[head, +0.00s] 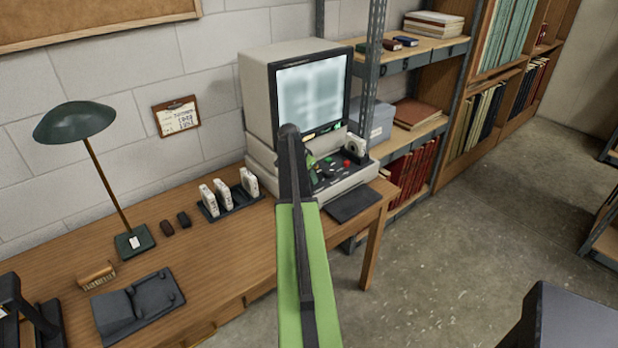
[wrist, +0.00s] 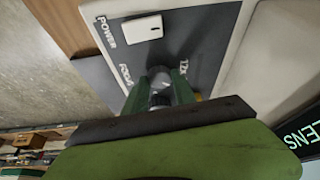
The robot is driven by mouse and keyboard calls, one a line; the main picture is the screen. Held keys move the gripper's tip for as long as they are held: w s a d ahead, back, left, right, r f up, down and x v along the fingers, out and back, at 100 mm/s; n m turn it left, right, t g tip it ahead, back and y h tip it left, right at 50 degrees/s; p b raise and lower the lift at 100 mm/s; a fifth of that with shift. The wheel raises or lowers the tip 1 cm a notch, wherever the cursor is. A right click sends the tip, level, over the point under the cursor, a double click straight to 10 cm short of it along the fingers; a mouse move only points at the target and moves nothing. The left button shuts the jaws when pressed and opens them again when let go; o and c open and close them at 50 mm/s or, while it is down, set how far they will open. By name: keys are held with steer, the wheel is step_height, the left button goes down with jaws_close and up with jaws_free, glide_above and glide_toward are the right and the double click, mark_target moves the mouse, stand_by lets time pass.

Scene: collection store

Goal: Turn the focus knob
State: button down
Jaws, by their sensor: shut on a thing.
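The microfilm reader (head: 262,85) stands at the far end of the desk, its screen (head: 311,92) pale and blurred. In the wrist view, the focus knob (wrist: 159,80) is a small grey and dark cylinder beside a partly covered label that starts "FOCU". My gripper (wrist: 160,92) has its green fingers on either side of the knob, shut on it. A white power switch (wrist: 142,28) and a "12x" marking show nearby. In the head view my arm hides the knob and most of the gripper.
A dark rack (head: 231,205) with several white boxes stands left of the reader. A green lamp (head: 135,240) and a black stand (head: 138,305) are nearer on the desk. Metal shelves (head: 374,75) rise close on the reader's right.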

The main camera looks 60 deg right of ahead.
steer(key=shift+w+m+g, duration=0.15)
steer(key=shift+m+g, duration=0.35)
steer(key=shift+m, duration=0.8)
steer(key=shift+m+y, duration=0.3)
steer(key=c, duration=1)
jaws_free()
steer(key=shift+c, duration=0.2)
steer(key=p+v, duration=1.6)
steer(key=v, duration=0.1)
steer(key=shift+w, duration=0.15)
steer(key=shift+a+r, duration=0.1)
steer(key=shift+a, duration=0.1)
